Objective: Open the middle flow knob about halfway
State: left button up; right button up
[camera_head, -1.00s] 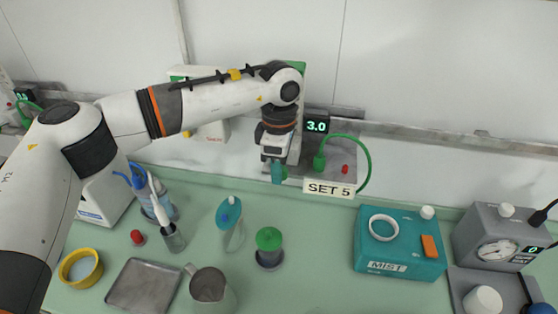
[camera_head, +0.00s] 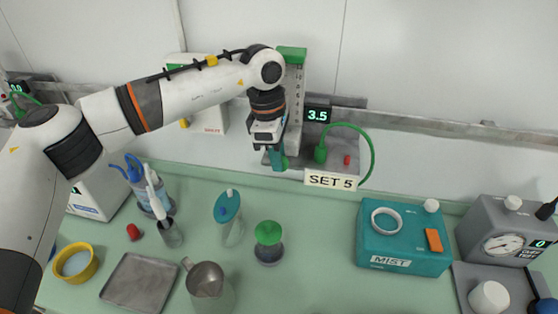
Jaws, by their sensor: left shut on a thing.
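The middle flow unit stands at the wall, with a grey upright body and green top (camera_head: 292,55) partly hidden behind my left arm. Its display (camera_head: 317,115) reads 3.5, and the sign (camera_head: 332,180) below reads SET 5. A green knob (camera_head: 279,159) sits at the foot of the unit. My left gripper (camera_head: 273,153) reaches down in front of the unit and is shut on the green knob, which hides part of it. My right gripper is not in view.
A green hose (camera_head: 371,150) loops right of the display. A teal MIST box (camera_head: 402,242) and a grey gauge box (camera_head: 505,235) stand at right. A metal jug (camera_head: 207,285), steel tray (camera_head: 140,282), yellow bowl (camera_head: 77,263) and green-capped jar (camera_head: 268,240) stand in front.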

pick_arm(q)
jog(key=shift+a+f+g+h+b, duration=0.3)
jog(key=shift+h+b, duration=1.3)
jog(key=shift+b, duration=0.7)
jog(key=shift+a+f+g+h+b, duration=0.2)
jog(key=shift+g+h+b, duration=0.15)
jog(key=shift+h+b, duration=1.6)
jog(key=shift+a+f+g+h+b, duration=0.25)
jog(key=shift+h+b, duration=1)
jog(key=shift+b, duration=1.4)
jog(key=shift+d, duration=0.1)
jog(key=o, duration=0.7)
jog(key=shift+o, duration=0.8)
jog(key=shift+s+r, duration=0.15)
